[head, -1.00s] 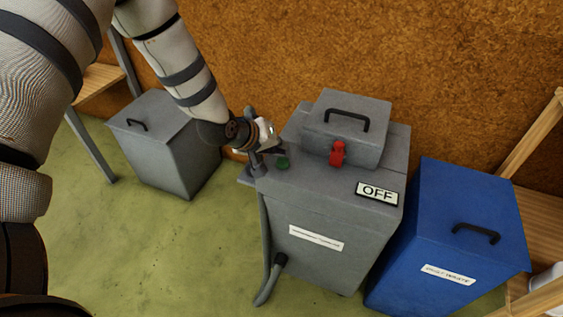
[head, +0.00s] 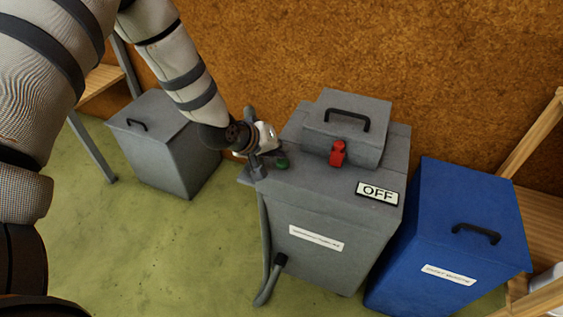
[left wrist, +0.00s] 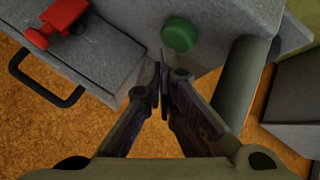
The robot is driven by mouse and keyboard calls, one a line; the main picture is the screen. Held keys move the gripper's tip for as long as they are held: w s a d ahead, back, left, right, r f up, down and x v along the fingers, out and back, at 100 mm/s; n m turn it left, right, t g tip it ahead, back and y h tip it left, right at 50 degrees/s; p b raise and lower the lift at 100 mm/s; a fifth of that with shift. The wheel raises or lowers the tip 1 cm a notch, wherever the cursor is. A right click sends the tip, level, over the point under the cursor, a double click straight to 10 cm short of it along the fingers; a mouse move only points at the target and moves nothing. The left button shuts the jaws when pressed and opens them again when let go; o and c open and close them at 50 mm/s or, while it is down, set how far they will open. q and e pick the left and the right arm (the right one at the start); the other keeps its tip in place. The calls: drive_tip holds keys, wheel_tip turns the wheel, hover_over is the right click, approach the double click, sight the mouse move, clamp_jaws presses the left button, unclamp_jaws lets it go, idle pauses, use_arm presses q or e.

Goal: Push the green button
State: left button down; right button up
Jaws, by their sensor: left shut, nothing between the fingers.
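The green button (head: 283,163) is on the top left of the grey machine (head: 305,225), beside the raised lid box. It also shows in the left wrist view (left wrist: 179,36), just beyond my fingertips. My left gripper (head: 272,159) is at the machine's left edge, close beside the button. In the left wrist view its fingers (left wrist: 160,85) are shut with nothing between them. A small gap shows there between tips and button; I cannot tell the height difference. The OFF sign (head: 377,193) is on the machine's front right. My right gripper is not in view.
A red latch (head: 338,153) and black handle (head: 348,118) are on the lid box right of the button. A grey pipe (head: 264,225) runs down the machine's left side. A blue bin (head: 430,240) stands right, a grey bin (head: 170,145) left.

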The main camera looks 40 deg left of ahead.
sight(279, 160)
use_arm(q)
drive_tip(key=shift+f, duration=0.55)
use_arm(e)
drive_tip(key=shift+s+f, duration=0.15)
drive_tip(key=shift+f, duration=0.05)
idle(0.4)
use_arm(q)
drive_tip(key=shift+r+p, duration=0.45)
drive_tip(key=shift+r, duration=0.55)
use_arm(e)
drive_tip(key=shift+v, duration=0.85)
use_arm(q)
wheel_tip(279, 160, up, 6)
drive_tip(key=p, duration=0.3)
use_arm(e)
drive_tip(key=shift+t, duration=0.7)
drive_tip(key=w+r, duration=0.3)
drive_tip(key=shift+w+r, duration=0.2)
